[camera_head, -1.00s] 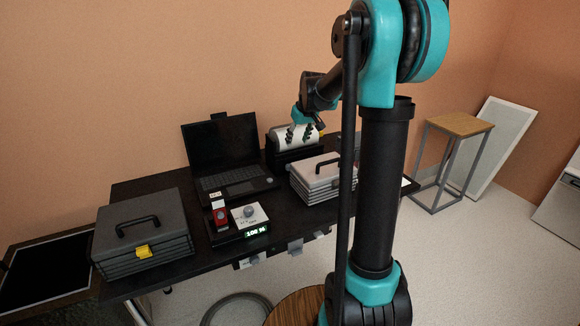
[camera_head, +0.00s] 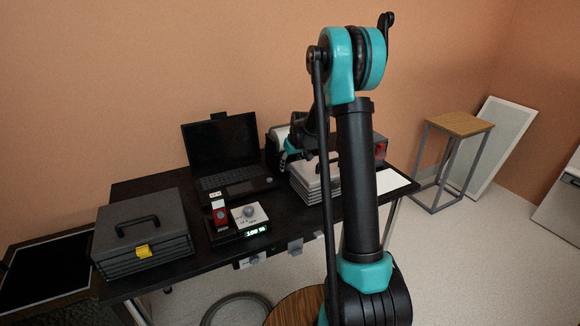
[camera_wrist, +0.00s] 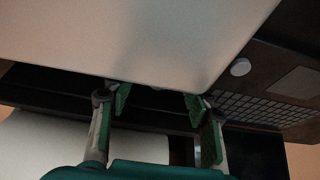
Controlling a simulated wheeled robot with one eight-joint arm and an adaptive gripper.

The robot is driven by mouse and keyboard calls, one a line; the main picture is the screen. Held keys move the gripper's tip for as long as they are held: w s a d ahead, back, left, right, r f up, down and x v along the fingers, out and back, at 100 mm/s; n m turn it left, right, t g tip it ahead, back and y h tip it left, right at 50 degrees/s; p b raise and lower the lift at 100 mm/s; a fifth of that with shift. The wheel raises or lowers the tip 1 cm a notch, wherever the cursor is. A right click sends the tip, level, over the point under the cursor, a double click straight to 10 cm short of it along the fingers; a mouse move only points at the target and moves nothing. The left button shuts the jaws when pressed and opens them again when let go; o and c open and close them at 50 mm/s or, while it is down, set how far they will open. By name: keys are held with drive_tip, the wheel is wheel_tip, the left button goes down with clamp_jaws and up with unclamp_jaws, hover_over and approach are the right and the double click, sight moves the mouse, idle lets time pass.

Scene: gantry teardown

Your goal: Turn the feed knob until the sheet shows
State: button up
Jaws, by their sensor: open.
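A black machine with a white roll (camera_head: 280,134) stands at the back of the table, partly hidden behind my arm. No feed knob on it can be made out. My gripper (camera_head: 308,156) is near the roll and above the light grey toolbox (camera_head: 302,184), partly hidden by my arm. In the wrist view my gripper (camera_wrist: 158,96) is open with nothing between its fingers. A large pale surface fills the top of that view, close to the fingertips. A knob (camera_head: 250,211) sits on a small control box with a lit display at the table's front.
The laptop (camera_head: 222,148) stands open left of the roll; its keyboard shows in the wrist view (camera_wrist: 270,108). A dark toolbox (camera_head: 145,235) is at the left. A red-marked device (camera_head: 381,150) and a white sheet-like panel (camera_head: 394,182) are at the right.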

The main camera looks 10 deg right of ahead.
drive_tip(key=shift+w+f, duration=0.1)
drive_tip(key=shift+f, duration=0.2)
drive_tip(key=shift+c, duration=0.5)
clamp_jaws()
drive_tip(key=shift+d+m+g+y, duration=0.3)
drive_tip(key=shift+y, duration=0.7)
drive_tip(key=shift+w+g+y, duration=0.1)
drive_tip(key=shift+g+y, duration=0.2)
drive_tip(key=shift+y, duration=0.8)
drive_tip(key=shift+o, duration=0.5)
unclamp_jaws()
drive_tip(key=v, duration=1.2)
drive_tip(key=shift+f, duration=0.1)
